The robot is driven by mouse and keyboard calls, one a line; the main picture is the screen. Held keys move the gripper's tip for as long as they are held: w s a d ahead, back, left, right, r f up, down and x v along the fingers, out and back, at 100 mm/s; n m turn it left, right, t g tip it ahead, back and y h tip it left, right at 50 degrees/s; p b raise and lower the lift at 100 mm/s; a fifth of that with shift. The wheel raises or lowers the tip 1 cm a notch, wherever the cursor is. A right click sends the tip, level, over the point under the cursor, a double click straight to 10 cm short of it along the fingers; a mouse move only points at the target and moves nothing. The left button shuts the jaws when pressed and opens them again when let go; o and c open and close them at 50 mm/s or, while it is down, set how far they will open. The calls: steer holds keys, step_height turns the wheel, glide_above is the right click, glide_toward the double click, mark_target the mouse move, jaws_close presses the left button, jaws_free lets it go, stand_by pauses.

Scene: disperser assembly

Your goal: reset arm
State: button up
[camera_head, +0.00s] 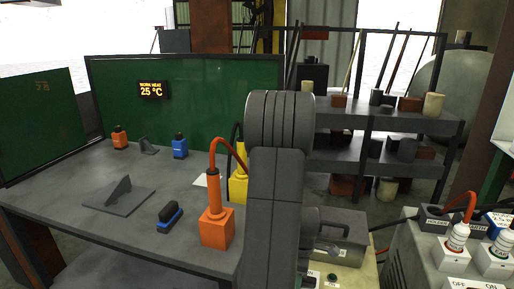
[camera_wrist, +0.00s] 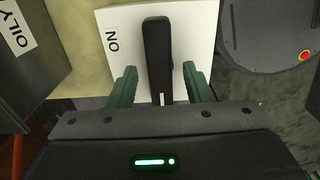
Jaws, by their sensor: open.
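My gripper (camera_wrist: 160,68) shows in the wrist view with its two green fingers apart. A black lever-like handle (camera_wrist: 158,45) stands between the fingers, with a visible gap on each side. The handle sits over a white plate (camera_wrist: 110,20) marked ON. My gripper is not visible in the head view, where my grey arm rises through the middle and hides what is behind it.
A grey workbench (camera_head: 75,220) at left holds an orange device (camera_head: 216,228), a yellow one (camera_head: 238,187) and several small blocks. A shelf rack (camera_head: 375,122) stands behind. A switch box (camera_head: 395,255) is at right. A dark bin marked OILY (camera_wrist: 30,70) is close left of my gripper.

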stand_by(0.3)
step_height(320, 180, up, 14)
steer(key=p, duration=0.3)
step_height(320, 180, down, 14)
steer(key=b, duration=0.3)
steer(key=shift+r, duration=0.15)
steer(key=shift+f, duration=0.2)
steer(key=m, duration=0.4)
steer(key=shift+r, duration=0.1)
steer(key=m, duration=0.5)
